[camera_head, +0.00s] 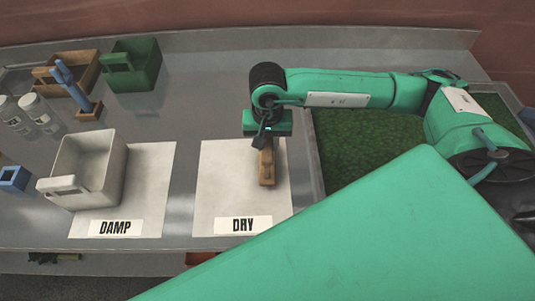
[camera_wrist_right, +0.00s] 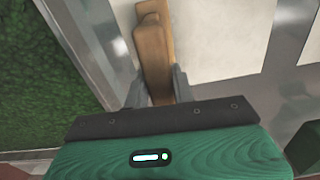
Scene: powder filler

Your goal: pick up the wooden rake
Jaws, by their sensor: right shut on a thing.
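The wooden rake (camera_head: 267,167) is at the white sheet labelled DRY in the head view, below my right gripper (camera_head: 264,143). In the right wrist view the brown wooden piece (camera_wrist_right: 152,50) runs up from between the fingers of my right gripper (camera_wrist_right: 158,90). The gripper is shut on it. Its far part is hidden by the gripper in the head view. I cannot tell whether the wooden piece touches the sheet. My left gripper is not in view.
The DRY sheet (camera_head: 222,180) lies beside a sheet labelled DAMP (camera_head: 150,190), which bears a white bin (camera_head: 105,185). A green bin (camera_head: 145,70), a brown bin (camera_head: 88,68) and a blue-handled tool (camera_head: 68,80) stand at back left. A grass-filled tray (camera_head: 314,165) lies right.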

